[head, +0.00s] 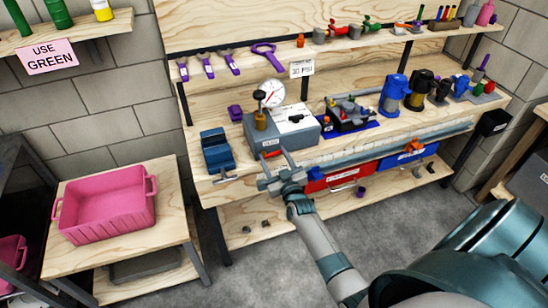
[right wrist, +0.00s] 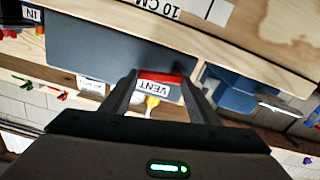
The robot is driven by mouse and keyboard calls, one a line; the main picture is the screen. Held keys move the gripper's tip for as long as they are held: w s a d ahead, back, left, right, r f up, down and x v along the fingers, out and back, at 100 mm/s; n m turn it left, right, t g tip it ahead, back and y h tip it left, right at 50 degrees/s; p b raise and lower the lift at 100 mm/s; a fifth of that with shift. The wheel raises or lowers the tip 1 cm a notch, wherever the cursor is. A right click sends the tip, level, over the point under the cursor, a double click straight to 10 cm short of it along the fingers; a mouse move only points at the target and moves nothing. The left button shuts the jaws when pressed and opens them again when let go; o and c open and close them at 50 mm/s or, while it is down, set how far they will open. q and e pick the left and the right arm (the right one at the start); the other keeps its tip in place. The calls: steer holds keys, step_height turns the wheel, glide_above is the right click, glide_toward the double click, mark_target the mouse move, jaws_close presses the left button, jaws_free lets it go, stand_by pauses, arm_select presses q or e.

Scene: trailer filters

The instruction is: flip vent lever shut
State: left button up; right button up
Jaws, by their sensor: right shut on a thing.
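The vent lever is a red bar (right wrist: 162,77) just above a white VENT label (right wrist: 155,86), which reads upside down in the right wrist view. In the head view a small bit of red (head: 271,154) shows at the front of the grey test box (head: 246,134). My right gripper (head: 277,158) is at the box front; in the right wrist view its two fingertips (right wrist: 162,80) stand at either end of the red bar, shut on it. The fingers partly hide the lever in the head view. My left gripper is not in view.
A round gauge (head: 271,93) stands on the box. A blue vise-like tool (head: 217,150) is left of it on the wooden bench (head: 205,190). Red (head: 335,178) and blue (head: 405,157) bins are below right. A pink crate (head: 105,205) sits on a side table.

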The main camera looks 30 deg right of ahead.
steer(key=shift+f+m+b, duration=0.25)
steer(key=shift+m+b, duration=0.05)
steer(key=shift+m, duration=0.9)
steer(key=o, duration=1)
steer(key=shift+o, duration=0.2)
steer(key=shift+s, duration=0.2)
steer(key=b+v, duration=0.3)
steer(key=v, duration=1.4)
